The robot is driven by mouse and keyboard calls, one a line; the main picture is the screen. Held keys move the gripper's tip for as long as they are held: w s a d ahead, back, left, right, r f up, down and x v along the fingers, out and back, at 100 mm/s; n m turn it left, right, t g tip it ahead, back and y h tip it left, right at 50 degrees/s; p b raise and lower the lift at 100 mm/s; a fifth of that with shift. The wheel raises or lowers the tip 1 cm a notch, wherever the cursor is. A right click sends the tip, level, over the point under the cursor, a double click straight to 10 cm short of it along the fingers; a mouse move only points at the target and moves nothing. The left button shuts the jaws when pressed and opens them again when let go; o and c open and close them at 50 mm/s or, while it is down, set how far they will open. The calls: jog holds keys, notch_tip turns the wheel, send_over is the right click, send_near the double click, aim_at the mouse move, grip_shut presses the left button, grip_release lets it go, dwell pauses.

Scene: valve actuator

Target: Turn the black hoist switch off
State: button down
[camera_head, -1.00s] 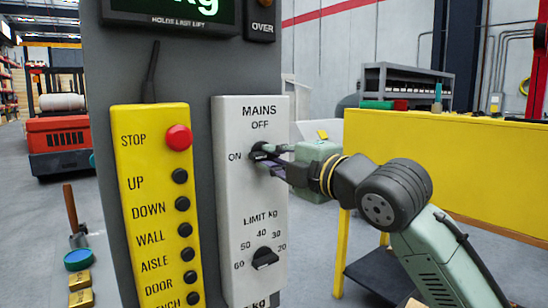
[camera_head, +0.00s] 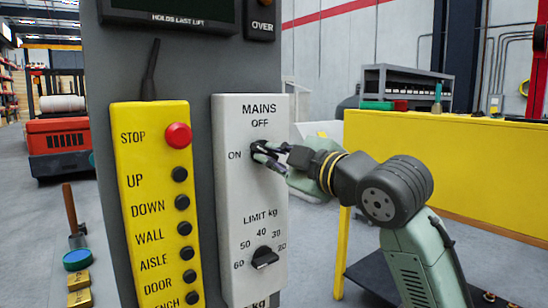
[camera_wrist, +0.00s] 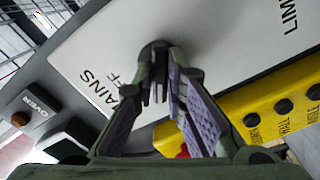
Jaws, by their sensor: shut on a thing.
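The white MAINS panel (camera_head: 225,180) carries the black hoist switch (camera_head: 256,148), with OFF printed above it and ON to its left. My gripper (camera_head: 268,155) reaches in from the right and is closed around the switch knob. The fingers hide most of the knob, and its pointer looks more upright than level. In the wrist view the two fingers (camera_wrist: 163,92) converge on the dark knob (camera_wrist: 154,52) at the panel face. The display (camera_head: 170,8) above is dark, with no lit digits.
A black LIMIT kg knob (camera_head: 264,257) sits lower on the same panel. To the left is a yellow button strip (camera_head: 145,200) with a red STOP button (camera_head: 178,135). A yellow bench (camera_head: 440,160) stands behind my arm at right.

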jog(key=m, duration=0.5)
jog(key=shift+m, duration=0.3)
jog(key=m, duration=0.5)
jog(key=shift+p, duration=0.4)
jog(key=shift+m, duration=0.3)
jog(key=c, duration=1.6)
grip_release()
jog(key=shift+c, duration=0.2)
jog(key=shift+s, duration=0.1)
jog(key=v, duration=1.2)
